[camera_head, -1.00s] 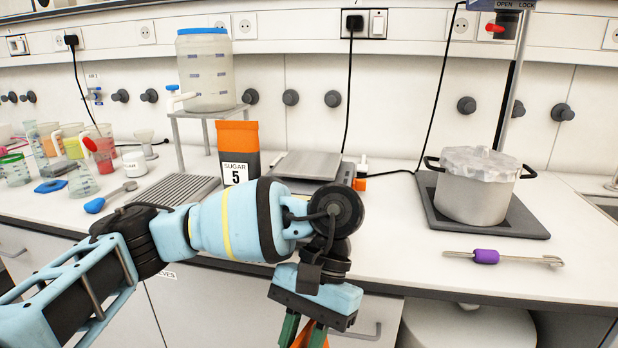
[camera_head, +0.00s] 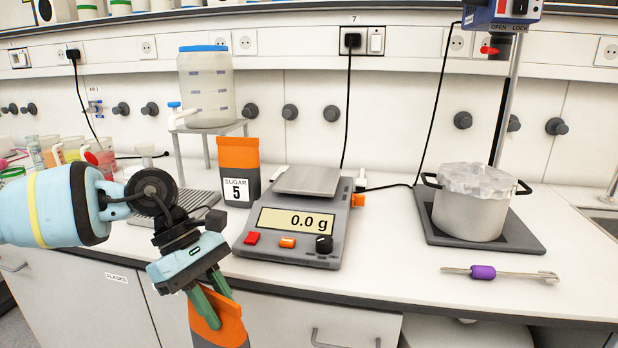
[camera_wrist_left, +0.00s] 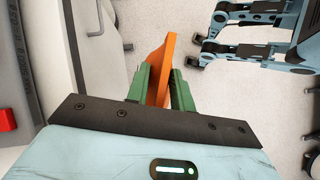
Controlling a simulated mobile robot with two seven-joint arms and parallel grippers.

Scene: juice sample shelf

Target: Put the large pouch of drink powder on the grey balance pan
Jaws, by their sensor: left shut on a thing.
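My left gripper (camera_head: 212,300) is shut on an orange pouch (camera_head: 228,326) and holds it in front of the counter's front edge, low and left of the balance. The pouch's lower part is cut off by the picture's bottom edge, and no label on it shows. In the left wrist view the orange pouch (camera_wrist_left: 160,68) stands between the green fingers (camera_wrist_left: 158,88). The grey balance pan (camera_head: 308,181) is empty on top of the balance (camera_head: 268,240), whose display reads 0.0 g. My right gripper is not in view.
An orange and black pouch labelled SUGAR 5 (camera_head: 238,155) stands just left of the pan. A ribbed grey tray (camera_head: 200,203) lies further left. Counter between balance and hotplate is clear.

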